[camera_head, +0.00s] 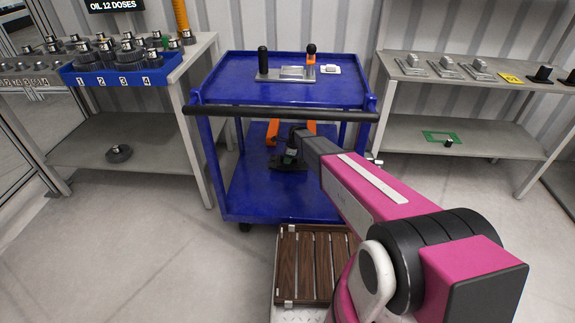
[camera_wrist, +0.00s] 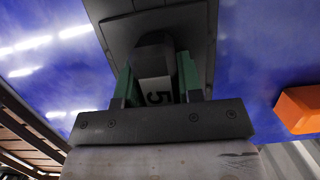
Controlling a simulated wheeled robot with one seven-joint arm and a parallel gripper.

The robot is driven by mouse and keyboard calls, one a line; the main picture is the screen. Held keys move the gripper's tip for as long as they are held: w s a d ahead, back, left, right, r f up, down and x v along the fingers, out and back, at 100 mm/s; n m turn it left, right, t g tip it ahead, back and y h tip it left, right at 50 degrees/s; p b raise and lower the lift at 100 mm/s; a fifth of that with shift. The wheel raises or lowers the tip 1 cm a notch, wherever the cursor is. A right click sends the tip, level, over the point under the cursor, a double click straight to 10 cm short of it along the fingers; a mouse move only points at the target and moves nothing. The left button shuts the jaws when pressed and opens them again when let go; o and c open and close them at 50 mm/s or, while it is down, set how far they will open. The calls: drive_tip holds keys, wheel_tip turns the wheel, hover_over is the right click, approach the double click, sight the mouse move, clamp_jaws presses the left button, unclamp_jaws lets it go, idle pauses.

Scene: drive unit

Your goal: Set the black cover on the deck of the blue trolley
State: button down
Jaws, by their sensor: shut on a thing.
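The blue trolley (camera_head: 285,198) stands ahead of me, with a raised upper deck (camera_head: 240,90) and a lower deck. My gripper (camera_head: 291,154) reaches in under the upper deck, above the lower deck. It is shut on the black cover (camera_head: 276,163), a dark flat plate with a raised grip. In the wrist view the cover (camera_wrist: 195,25) fills the top middle, and its grip, marked 5, sits between the green-padded fingers of my gripper (camera_wrist: 156,78). Blue surface shows behind it. I cannot tell whether the cover touches the lower deck.
Orange parts (camera_head: 272,130) stand on the lower deck; one shows close at right in the wrist view (camera_wrist: 298,108). The trolley's black handle bar (camera_head: 280,114) crosses above my arm. Shelved benches flank it, the left with a blue tray (camera_head: 125,77). A wooden slatted platform (camera_head: 310,265) lies in front.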

drive_tip(key=shift+w+f, duration=0.15)
drive_tip(key=shift+f, duration=1.95)
drive_tip(key=c, duration=0.8)
unclamp_jaws()
drive_tip(key=shift+f, duration=0.1)
drive_tip(key=v, duration=1.2)
